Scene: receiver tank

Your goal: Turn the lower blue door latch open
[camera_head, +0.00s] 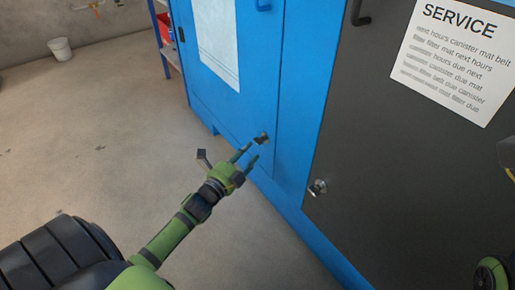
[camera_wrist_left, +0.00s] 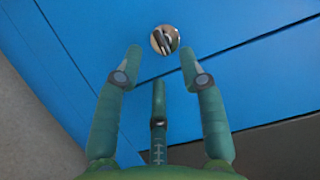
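The lower blue door latch (camera_head: 262,138) is a small round metal fitting low on the blue door (camera_head: 232,104). In the left wrist view, the latch (camera_wrist_left: 164,40) is a shiny disc with a dark raised grip set at a slant. My left gripper (camera_head: 252,153) is open and empty in front of it. In the wrist view, the two side fingertips of the gripper (camera_wrist_left: 160,52) are spread either side of the latch's lower part, with a third finger below. I see no clear contact.
A dark grey door (camera_head: 395,150) at right carries another latch (camera_head: 318,187), a black handle (camera_head: 358,14) and a SERVICE sign (camera_head: 455,55). An upper handle (camera_head: 263,5) is on the blue door. A white bucket (camera_head: 60,49) stands far left.

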